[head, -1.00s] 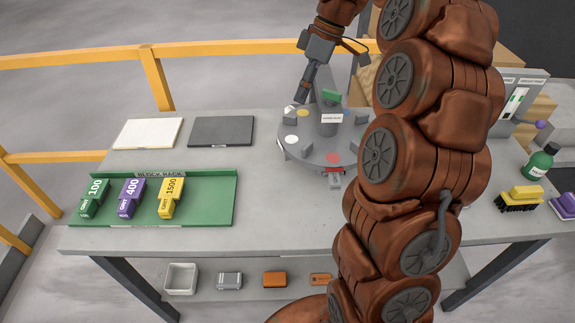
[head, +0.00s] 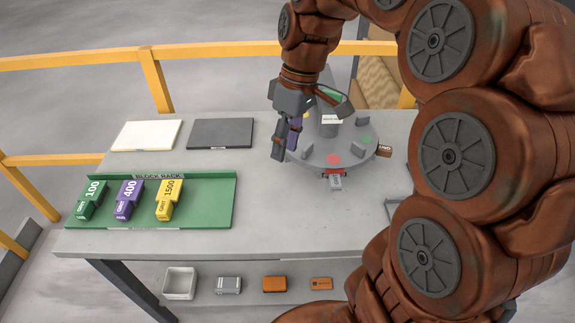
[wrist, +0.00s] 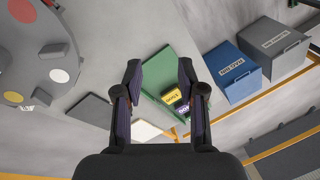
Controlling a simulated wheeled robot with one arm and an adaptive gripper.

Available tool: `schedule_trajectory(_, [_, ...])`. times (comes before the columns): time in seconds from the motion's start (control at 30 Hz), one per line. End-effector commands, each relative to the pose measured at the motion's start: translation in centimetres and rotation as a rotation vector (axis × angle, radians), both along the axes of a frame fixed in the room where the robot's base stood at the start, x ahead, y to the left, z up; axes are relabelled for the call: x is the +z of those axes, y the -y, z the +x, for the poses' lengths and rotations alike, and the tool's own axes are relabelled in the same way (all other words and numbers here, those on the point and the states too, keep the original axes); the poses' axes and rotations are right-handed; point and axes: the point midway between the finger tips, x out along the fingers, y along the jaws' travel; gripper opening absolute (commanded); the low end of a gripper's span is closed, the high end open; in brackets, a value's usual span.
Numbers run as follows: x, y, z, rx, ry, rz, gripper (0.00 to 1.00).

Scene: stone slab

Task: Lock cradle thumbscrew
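A round grey turntable (head: 318,158) stands on the stone slab bench, with coloured discs and small grey blocks on top. A small grey fitting with a red part (head: 335,181) sits at its front edge; I cannot tell whether this is the cradle thumbscrew. My gripper (head: 284,142) points down at the turntable's left edge and hides part of it; contact cannot be told. In the wrist view my gripper (wrist: 160,82) has its fingers apart with nothing between them. The turntable (wrist: 36,52) shows at the upper left there, clear of the fingers.
A green block rack (head: 215,205) with several grit blocks lies at the left. A white pad (head: 146,135) and dark pad (head: 220,132) lie behind it. Bins and small items sit on the lower shelf (head: 250,292). My arm hides the bench's right side.

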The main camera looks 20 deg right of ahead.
Motion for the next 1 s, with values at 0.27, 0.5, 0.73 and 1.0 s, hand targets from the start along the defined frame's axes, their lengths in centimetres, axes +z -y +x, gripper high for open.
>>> schedule_trajectory(0.27, [-1.5,-1.3,-2.9,-0.072,-0.032,-0.041,0.40])
schedule_trajectory(0.5, [-1.9,-1.6,-3.8,-0.099,-0.042,-0.055,0.40])
schedule_trajectory(0.73, [-1.9,-1.6,-3.9,-0.100,-0.042,-0.055,0.40])
schedule_trajectory(1.0, [-2.8,-2.2,-6.1,-0.147,-0.064,-0.083,0.40])
